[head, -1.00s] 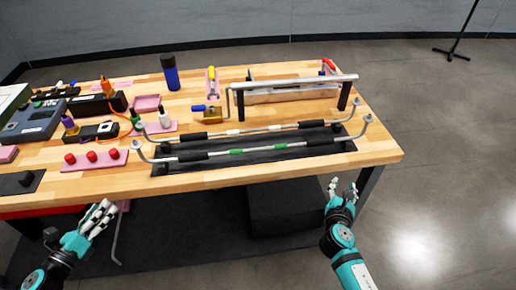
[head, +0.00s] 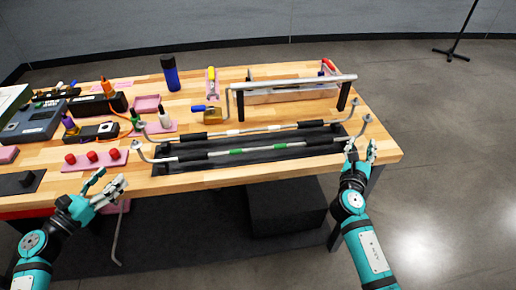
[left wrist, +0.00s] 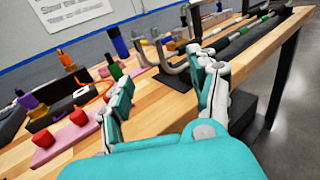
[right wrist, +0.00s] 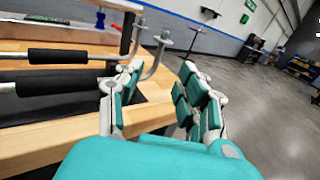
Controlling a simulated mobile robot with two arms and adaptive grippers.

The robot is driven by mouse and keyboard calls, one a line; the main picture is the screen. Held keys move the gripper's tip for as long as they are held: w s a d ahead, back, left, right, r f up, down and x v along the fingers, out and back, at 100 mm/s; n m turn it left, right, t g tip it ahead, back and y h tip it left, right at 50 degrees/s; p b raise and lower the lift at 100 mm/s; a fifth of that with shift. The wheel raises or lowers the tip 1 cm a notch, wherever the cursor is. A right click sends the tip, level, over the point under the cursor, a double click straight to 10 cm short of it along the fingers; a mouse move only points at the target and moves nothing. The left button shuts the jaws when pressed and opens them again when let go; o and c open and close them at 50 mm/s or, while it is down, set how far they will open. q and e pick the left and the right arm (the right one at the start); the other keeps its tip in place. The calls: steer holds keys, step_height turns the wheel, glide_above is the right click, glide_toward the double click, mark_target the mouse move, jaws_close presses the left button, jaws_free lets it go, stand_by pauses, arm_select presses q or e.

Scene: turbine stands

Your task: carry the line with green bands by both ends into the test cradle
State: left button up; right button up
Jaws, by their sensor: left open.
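The line with green bands (head: 236,151) lies on a black mat (head: 255,156) near the bench's front edge. It is a thin metal rod with black sleeves and upturned ends. A similar line with white bands (head: 233,132) lies behind it. My left gripper (head: 108,184) is open and empty, in front of the bench, left of the line's left end. My right gripper (head: 362,150) is open and empty by the bench's front right corner, near the line's right end. In the right wrist view a black sleeve (right wrist: 60,82) lies left of the fingers. I cannot tell for sure which fixture is the test cradle.
A long metal fixture with a raised bar (head: 295,83) stands behind the lines. Red knobs on a pink plate (head: 95,160) are at the left, with a blue bottle (head: 170,73) behind. The floor to the right is clear.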

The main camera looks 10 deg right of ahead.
mark_target(138, 151)
arm_select(q)
steer(key=x, duration=1.2)
arm_select(e)
steer(key=x, duration=1.2)
steer(key=shift+c, duration=0.2)
arm_select(q)
steer(key=shift+d, duration=0.1)
steer(key=c, duration=0.7)
arm_select(e)
steer(key=shift+d, duration=0.1)
steer(key=c, duration=0.7)
arm_select(q)
steer(key=c, duration=0.5)
arm_select(e)
jaws_close()
arm_select(q)
steer(key=shift+d, duration=0.1)
jaws_close()
arm_select(e)
steer(key=shift+f, duration=0.15)
